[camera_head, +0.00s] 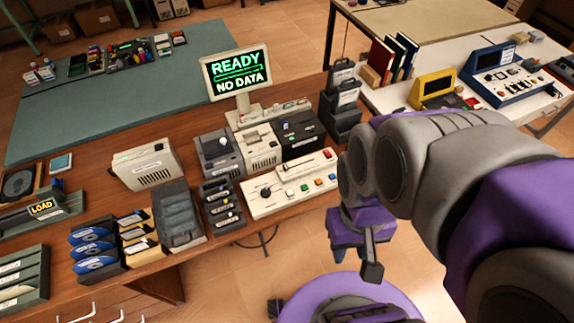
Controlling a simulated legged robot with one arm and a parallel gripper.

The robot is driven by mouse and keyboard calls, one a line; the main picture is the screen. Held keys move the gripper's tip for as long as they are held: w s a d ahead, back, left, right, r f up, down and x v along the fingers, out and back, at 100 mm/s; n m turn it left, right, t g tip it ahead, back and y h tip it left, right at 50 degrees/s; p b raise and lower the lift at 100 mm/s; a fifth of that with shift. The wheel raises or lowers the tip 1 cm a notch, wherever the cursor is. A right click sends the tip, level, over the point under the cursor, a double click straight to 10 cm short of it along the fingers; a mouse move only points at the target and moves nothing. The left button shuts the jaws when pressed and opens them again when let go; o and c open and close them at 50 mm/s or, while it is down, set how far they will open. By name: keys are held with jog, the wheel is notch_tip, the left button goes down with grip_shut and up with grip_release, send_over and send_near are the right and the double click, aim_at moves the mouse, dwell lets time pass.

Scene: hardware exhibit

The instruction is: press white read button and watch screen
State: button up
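The screen (237,72) stands on the wooden desk and shows "READY" and "NO DATA" in green and white.
Grey and cream drive units (262,146) stand behind the panel, with black cases (342,104) to the right. Disc racks (94,250) and a "LOAD" unit (42,208) are at left. Open floor lies below the panel.

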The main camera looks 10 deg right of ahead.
grip_shut()
dwell(1.4)
